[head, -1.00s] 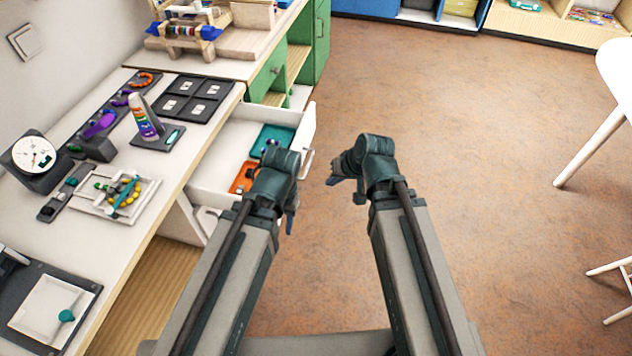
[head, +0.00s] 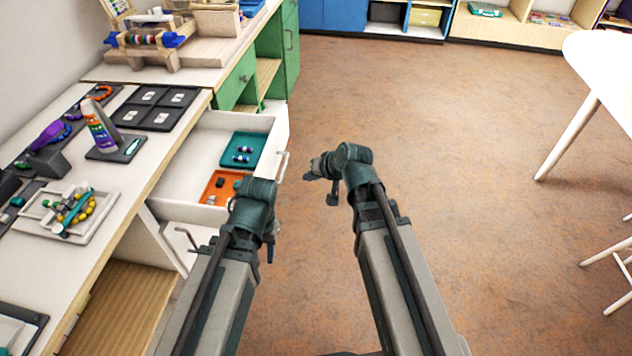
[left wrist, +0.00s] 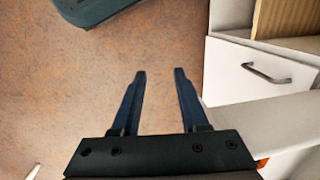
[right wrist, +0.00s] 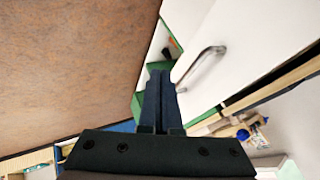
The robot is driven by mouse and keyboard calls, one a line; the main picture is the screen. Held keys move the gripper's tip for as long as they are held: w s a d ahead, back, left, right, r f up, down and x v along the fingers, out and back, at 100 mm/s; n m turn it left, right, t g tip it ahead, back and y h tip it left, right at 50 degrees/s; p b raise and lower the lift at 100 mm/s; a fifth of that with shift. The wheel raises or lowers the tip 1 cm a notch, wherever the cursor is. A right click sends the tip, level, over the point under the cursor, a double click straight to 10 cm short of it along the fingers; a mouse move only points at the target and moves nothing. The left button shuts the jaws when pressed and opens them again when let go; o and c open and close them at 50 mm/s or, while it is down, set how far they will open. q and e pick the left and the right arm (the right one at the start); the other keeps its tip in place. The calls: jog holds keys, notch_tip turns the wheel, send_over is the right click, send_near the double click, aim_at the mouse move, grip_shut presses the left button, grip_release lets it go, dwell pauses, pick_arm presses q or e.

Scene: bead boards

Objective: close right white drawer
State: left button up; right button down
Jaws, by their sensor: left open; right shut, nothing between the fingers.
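The open white drawer (head: 185,170) sticks out from under the white worktop in the head view, with a teal tray (head: 243,151) and an orange tray (head: 219,188) inside. Its metal handle (head: 282,165) is on its front; a handle and white front also show in the right wrist view (right wrist: 208,57). My right gripper (head: 316,167) is shut and empty, a little to the right of that handle. My left gripper (head: 271,240) is open and empty, near the drawer's lower right corner; its fingers (left wrist: 160,75) are over bare floor in its wrist view.
A second white drawer front with a handle (left wrist: 266,73) is beside my left gripper. The worktop (head: 120,185) holds a bottle (head: 100,126), dark trays and a bead tray. Green cabinets (head: 291,45) stand beyond the drawer. A white table (head: 600,60) is at right; the floor between is clear.

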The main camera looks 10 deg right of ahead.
pick_arm(q)
jog(key=shift+f, duration=0.75)
pick_arm(e)
jog(key=shift+w+a+f, duration=0.25)
jog(key=shift+w+a, duration=0.25)
jog(key=shift+a, duration=0.3)
jog(key=shift+w+a+f, duration=0.25)
jog(key=shift+w+a, duration=0.2)
jog(key=shift+a, duration=0.4)
jog(key=shift+w+a+f, duration=0.25)
jog(key=shift+w+a, duration=0.25)
jog(key=shift+a, duration=0.3)
